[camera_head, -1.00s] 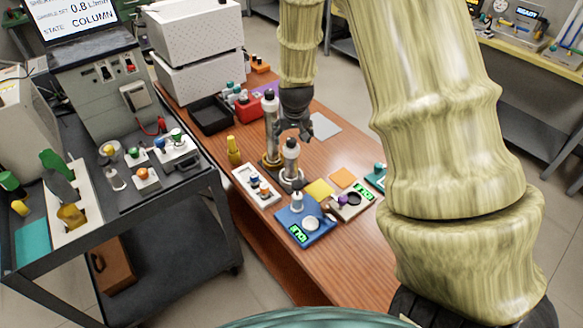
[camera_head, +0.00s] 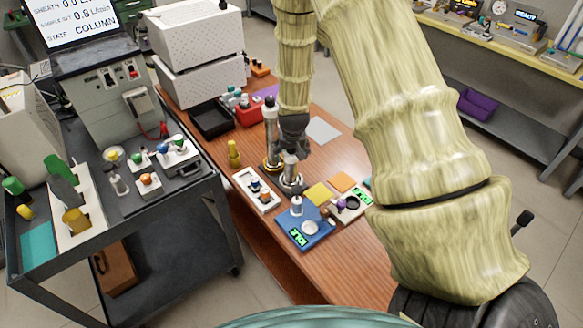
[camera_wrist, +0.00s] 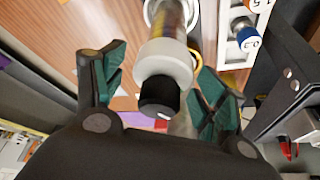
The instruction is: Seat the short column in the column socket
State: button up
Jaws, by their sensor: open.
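The shorter column (camera_head: 290,163), pale with a dark top, stands upright in a silver ring base (camera_head: 290,180) on the wooden table. A taller column (camera_head: 270,115) stands just behind it, in a gold-ringed base (camera_head: 268,164). I cannot tell which base is the column socket. My gripper (camera_head: 291,150) points down over the shorter column. In the wrist view, the column's black cap (camera_wrist: 158,97) and grey collar (camera_wrist: 164,62) lie between the open teal-padded fingers (camera_wrist: 160,90), with gaps visible on both sides.
A white tray (camera_head: 246,180) of small parts lies left of the columns. A blue scale (camera_head: 318,237) and yellow pad (camera_head: 318,194) lie in front. A yellow bottle (camera_head: 234,153) stands left. Free tabletop lies right of my gripper near the grey sheet (camera_head: 324,130).

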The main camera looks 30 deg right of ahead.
jog(key=shift+p+x, duration=0.35)
jog(key=shift+x, duration=0.95)
jog(key=shift+r, duration=0.1)
grip_shut()
